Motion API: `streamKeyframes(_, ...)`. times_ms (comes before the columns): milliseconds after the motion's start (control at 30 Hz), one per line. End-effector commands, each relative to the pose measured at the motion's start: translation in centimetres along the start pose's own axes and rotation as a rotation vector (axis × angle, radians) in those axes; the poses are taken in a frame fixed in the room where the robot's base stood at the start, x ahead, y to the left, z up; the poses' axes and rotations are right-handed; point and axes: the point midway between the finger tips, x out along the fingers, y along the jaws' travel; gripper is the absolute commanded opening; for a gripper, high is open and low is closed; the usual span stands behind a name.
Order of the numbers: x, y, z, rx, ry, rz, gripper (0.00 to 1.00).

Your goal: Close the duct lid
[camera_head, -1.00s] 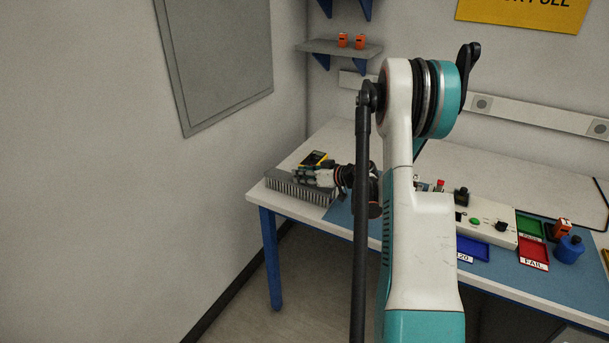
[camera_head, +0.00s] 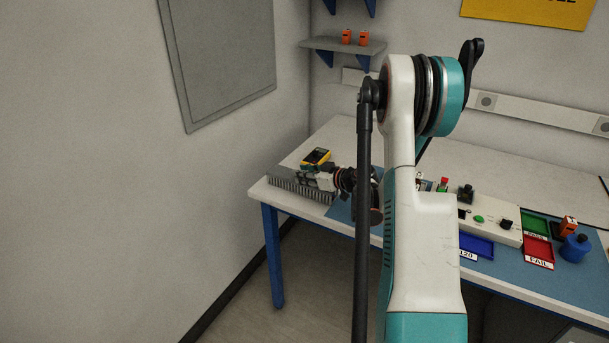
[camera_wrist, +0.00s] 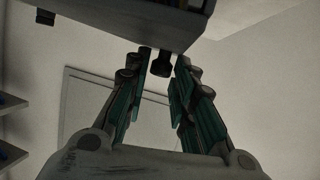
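The grey slotted duct (camera_head: 300,190) lies along the front left end of the workbench in the head view, its comb-like side facing me. A flat grey surface (camera_head: 287,168) shows above and behind the slots; I cannot tell whether this is the lid or how far it is closed. My gripper (camera_head: 306,178) is at the duct's top, pointing left, and partly hides it. In the wrist view my gripper's fingers (camera_wrist: 158,95) are apart with nothing clearly held between them. A dark blocky shape fills the top of that view; I cannot tell what it is.
A yellow and black meter (camera_head: 317,156) lies just behind my gripper. A control box (camera_head: 480,219), a red tray (camera_head: 538,252), a green tray (camera_head: 536,226) and a blue bottle (camera_head: 575,248) stand to the right. The wall is close on the left.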

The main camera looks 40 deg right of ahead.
Motion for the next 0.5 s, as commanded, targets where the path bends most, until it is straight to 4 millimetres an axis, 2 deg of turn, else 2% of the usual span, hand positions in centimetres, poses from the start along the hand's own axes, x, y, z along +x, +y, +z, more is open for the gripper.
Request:
streamKeyframes(367,-0.03,-0.04,0.00,0.001,0.000,-0.001,0.39)
streamKeyframes(500,-0.95,0.05,0.01,0.001,0.000,0.000,0.39)
